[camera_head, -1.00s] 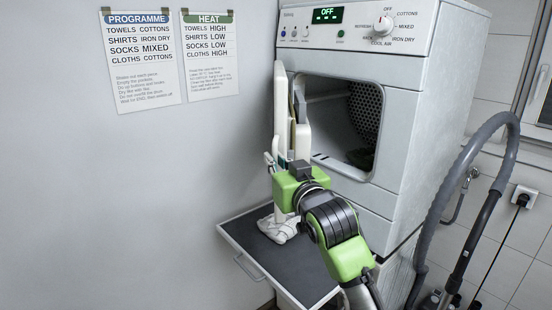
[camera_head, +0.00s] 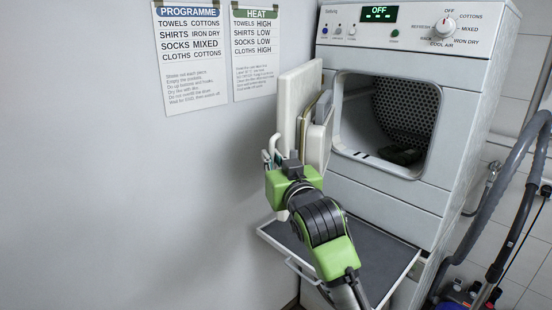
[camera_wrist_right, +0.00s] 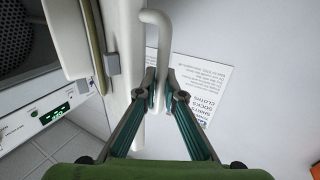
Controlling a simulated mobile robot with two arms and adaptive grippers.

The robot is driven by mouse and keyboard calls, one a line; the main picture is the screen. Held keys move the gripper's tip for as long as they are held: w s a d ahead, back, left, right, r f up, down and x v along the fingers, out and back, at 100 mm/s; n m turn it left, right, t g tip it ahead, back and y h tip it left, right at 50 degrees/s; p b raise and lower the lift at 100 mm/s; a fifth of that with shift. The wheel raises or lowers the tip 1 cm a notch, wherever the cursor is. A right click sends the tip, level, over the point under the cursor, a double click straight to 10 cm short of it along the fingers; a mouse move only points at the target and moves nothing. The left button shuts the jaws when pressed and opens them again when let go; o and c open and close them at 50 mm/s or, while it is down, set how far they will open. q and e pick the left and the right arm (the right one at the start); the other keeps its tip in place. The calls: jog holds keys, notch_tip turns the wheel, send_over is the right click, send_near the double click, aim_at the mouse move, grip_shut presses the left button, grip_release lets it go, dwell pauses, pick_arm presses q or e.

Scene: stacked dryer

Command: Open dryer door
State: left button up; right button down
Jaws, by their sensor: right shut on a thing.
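The dryer (camera_head: 400,180) stands at the centre right in the head view, its drum opening (camera_head: 395,115) uncovered. Its white door (camera_head: 298,95) is swung out to the left of the opening, seen nearly edge on, close to the wall. My right gripper (camera_head: 280,158) is at the door's left side. In the right wrist view the door's white handle (camera_wrist_right: 157,32) is a curved bar between the fingertips of my right gripper (camera_wrist_right: 161,92), which is shut on it. My left gripper is not in view.
A pull-out shelf (camera_head: 375,262) with a handle sticks out below the door. The grey wall with two posters (camera_head: 192,55) is close on the left. A grey hose (camera_head: 510,170) stands at the right. Dark cloth (camera_head: 402,155) lies inside the drum.

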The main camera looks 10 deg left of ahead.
jog(key=shift+a, duration=0.25)
jog(key=shift+d, duration=0.1)
jog(key=c, duration=2.4)
grip_release()
jog(key=shift+c, duration=0.2)
jog(key=v, duration=1.2)
jog(key=shift+s, duration=0.1)
